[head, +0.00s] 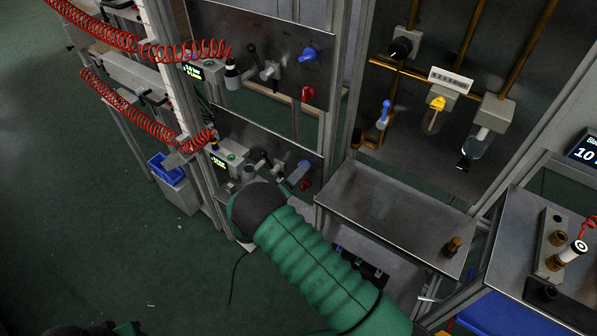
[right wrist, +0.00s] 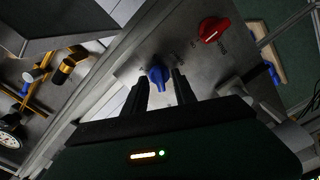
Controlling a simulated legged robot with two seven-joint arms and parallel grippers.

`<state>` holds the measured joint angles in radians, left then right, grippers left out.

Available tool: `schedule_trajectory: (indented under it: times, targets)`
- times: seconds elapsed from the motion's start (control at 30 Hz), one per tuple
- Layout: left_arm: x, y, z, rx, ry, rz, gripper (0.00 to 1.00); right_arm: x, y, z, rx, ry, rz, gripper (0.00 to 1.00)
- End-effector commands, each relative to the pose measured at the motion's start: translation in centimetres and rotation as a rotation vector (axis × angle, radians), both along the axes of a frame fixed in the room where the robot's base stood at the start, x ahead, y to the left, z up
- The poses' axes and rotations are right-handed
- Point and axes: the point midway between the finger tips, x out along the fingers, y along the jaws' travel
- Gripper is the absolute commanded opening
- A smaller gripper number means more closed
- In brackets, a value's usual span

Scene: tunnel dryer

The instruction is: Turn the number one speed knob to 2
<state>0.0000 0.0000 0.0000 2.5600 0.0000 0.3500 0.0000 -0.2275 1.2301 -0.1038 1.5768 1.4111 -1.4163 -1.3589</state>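The lower grey panel (head: 240,130) carries a blue knob (head: 305,163) and a red knob (head: 305,184). No readable label tells me which knob is the number one speed knob. My right gripper (head: 292,178) is at this panel, partly hidden by my green arm. In the right wrist view, its two black fingers (right wrist: 159,80) are apart, one on each side of a blue knob (right wrist: 157,75). Narrow gaps seem to show beside the knob, and I cannot tell whether a finger touches it. A red knob (right wrist: 213,29) is up and to the right.
The upper panel (head: 270,40) has its own blue knob (head: 309,54) and red knob (head: 308,92). Red coiled hoses (head: 120,40) hang at the left. The green floor at the left is mostly clear.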

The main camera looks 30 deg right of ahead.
Motion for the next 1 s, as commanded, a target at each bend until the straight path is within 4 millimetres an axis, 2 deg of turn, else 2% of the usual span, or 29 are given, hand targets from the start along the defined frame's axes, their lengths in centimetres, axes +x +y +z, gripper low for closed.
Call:
schedule_trajectory:
  times: [0.17,0.4,0.6,0.77,1.0]
  targets:
    - [0.0,0.0,-0.2,0.0,0.0,0.0,0.36,-1.0,2.7,-0.2,0.001,0.002,0.005,0.33]
    - [0.0,0.0,-0.8,0.0,0.0,0.0,0.36,-3.6,9.3,-0.3,0.002,0.001,0.006,0.33]
    - [0.0,0.0,-1.1,0.0,0.0,0.0,0.36,-5.4,13.7,-0.3,0.001,0.001,0.004,0.33]
    - [0.0,0.0,-1.2,0.0,0.0,0.0,0.36,-6.1,15.3,-0.2,-0.001,0.001,0.002,0.33]
    - [0.0,0.0,-1.2,0.0,0.0,0.0,0.36,-6.2,15.4,-0.2,0.0,0.001,0.001,0.33]
